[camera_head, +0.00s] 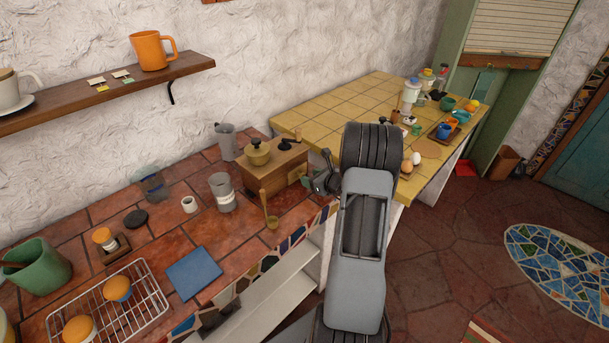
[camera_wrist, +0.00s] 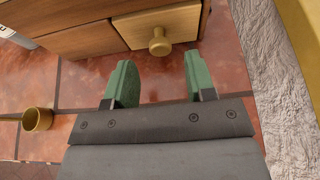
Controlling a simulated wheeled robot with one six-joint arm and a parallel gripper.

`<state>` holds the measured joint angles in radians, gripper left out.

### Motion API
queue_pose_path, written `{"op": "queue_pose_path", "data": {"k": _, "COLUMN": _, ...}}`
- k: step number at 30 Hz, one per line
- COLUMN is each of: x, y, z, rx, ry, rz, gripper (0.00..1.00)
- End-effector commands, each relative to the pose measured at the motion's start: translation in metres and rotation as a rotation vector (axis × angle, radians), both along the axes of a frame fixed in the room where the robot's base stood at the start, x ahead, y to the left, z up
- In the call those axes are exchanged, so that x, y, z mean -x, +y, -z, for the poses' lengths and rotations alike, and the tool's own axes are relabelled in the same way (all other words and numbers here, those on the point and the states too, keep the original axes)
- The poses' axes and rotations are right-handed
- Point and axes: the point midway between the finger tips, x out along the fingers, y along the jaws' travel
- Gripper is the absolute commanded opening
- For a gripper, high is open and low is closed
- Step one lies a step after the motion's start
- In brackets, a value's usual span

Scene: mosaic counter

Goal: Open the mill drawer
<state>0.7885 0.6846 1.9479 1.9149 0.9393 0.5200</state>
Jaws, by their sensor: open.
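The wooden coffee mill (camera_head: 258,176) stands on the red tile counter, with a round green-yellow lid and a crank on top. In the wrist view its lower body (camera_wrist: 90,40) fills the top. The light wood drawer front (camera_wrist: 188,24) carries a round knob (camera_wrist: 159,43). The drawer looks shut or nearly so. My gripper (camera_wrist: 160,80) has its two green fingers apart, one on each side of the knob's line. The fingertips are short of the knob and nothing is between them. In the head view my gripper (camera_head: 322,182) is just right of the mill, partly hidden by my arm.
The yellow-tiled counter (camera_head: 330,115) is behind.

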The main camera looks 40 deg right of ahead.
Motion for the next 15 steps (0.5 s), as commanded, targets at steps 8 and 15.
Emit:
{"op": "queue_pose_path", "data": {"k": 8, "x": -0.029, "y": 0.006, "z": 0.012, "rx": -0.001, "ry": 0.000, "rz": -0.002, "gripper": 0.50}}
{"op": "queue_pose_path", "data": {"k": 15, "x": -0.036, "y": 0.007, "z": 0.015, "rx": 0.000, "ry": 0.001, "rz": -0.001, "gripper": 0.50}}
